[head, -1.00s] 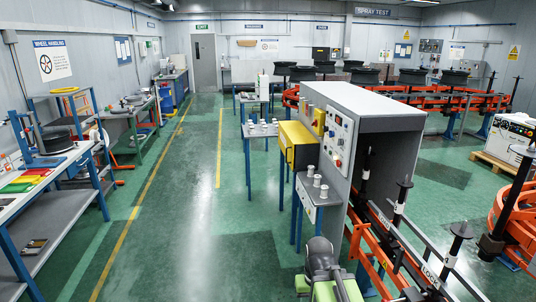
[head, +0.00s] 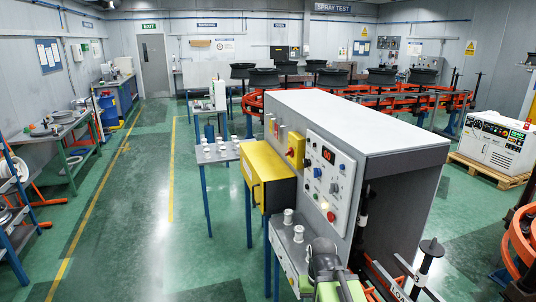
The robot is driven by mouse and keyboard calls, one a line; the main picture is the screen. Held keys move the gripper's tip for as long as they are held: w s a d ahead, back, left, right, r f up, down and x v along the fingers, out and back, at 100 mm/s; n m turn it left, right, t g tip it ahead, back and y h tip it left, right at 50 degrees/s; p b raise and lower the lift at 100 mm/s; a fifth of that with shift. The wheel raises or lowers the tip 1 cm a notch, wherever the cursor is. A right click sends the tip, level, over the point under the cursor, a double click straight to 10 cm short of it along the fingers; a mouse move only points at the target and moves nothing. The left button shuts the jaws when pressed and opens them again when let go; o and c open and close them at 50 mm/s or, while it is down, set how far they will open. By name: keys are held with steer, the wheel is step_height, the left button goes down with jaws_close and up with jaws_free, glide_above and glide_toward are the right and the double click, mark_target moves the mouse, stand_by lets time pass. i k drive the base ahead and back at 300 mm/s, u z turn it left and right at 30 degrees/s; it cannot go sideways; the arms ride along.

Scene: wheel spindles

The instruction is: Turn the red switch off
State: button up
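A grey cabinet (head: 375,125) stands right of centre in the head view. My gripper (head: 326,262), grey and green, is at the bottom edge, apart from the panel. Its fingers cannot be made out.
A low shelf (head: 290,245) with white cylinders and a yellow cabinet (head: 268,177) stand along the grey cabinet's left side. Green floor (head: 150,215) is clear to the left. Orange conveyor rails run behind and right. A white machine (head: 497,142) stands on a pallet at right.

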mark_target(290, 152)
steer(key=u, duration=0.4)
steer(key=i, duration=0.85)
steer(key=u, duration=1.05)
steer(key=i, duration=1.35)
steer(key=u, duration=0.15)
